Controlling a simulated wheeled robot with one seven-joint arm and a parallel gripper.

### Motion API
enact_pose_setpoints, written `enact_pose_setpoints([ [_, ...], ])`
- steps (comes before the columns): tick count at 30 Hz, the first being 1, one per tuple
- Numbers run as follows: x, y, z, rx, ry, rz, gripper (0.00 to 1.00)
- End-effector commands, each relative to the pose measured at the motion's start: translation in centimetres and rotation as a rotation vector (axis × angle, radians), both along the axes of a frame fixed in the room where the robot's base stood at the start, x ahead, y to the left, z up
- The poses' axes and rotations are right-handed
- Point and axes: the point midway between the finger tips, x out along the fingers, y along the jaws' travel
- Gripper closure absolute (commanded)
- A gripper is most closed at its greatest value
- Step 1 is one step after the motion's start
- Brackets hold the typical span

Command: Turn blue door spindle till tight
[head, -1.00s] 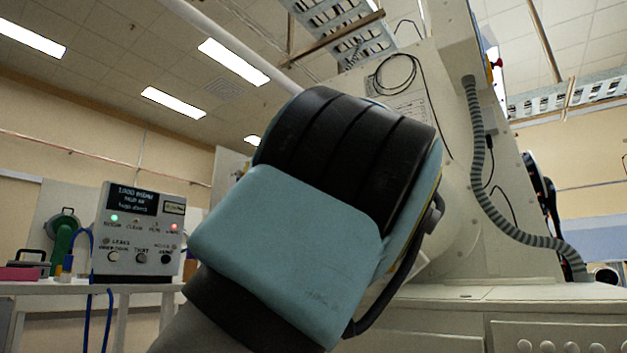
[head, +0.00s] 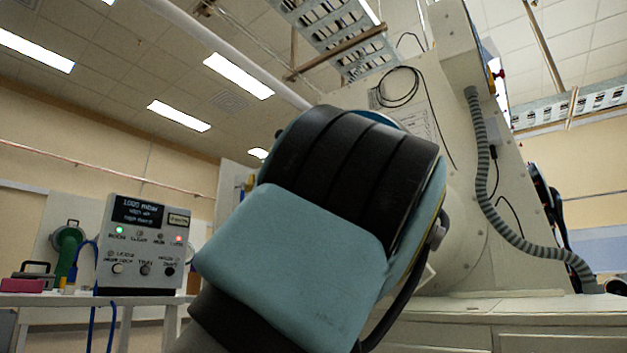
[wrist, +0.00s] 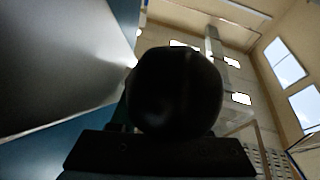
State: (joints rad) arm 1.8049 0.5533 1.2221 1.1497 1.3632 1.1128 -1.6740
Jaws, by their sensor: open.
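In the wrist view, a dark rounded knob-like shape (wrist: 178,92) fills the middle, close to the camera; it is too dark to tell for sure that it is the spindle's knob. My gripper (wrist: 160,152) shows as a dark bar below it, open; its fingertips cannot be made out, nor whether they touch the shape. A blue surface (wrist: 70,150), perhaps the door, lies at the left behind a smooth grey surface. In the head view my arm covers the middle and hides my gripper and the spindle. Only a thin blue edge (head: 392,114) shows behind the arm.
The pale glovebox body (head: 490,250) stands close behind my arm, with a ribbed grey hose (head: 484,165) down its side. A control box (head: 145,240) with green and red lamps stands on a white bench (head: 70,300) at left. A pink object (head: 27,285) lies beside it.

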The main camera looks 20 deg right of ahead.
Motion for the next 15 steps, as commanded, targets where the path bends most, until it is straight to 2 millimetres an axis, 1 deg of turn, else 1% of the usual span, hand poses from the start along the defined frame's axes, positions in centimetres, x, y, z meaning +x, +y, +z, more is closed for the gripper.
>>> enact_pose_setpoints([
  [2, -0.2, -0.1, -0.1, 0.0, 0.0, -0.001, 0.54],
  [5, -0.9, -0.5, -0.4, 0.002, 0.0, -0.004, 0.54],
  [8, -2.4, -1.2, -1.0, 0.002, 0.0, -0.005, 0.54],
  [15, -6.4, -2.9, -2.7, 0.002, 0.0, -0.003, 0.54],
])
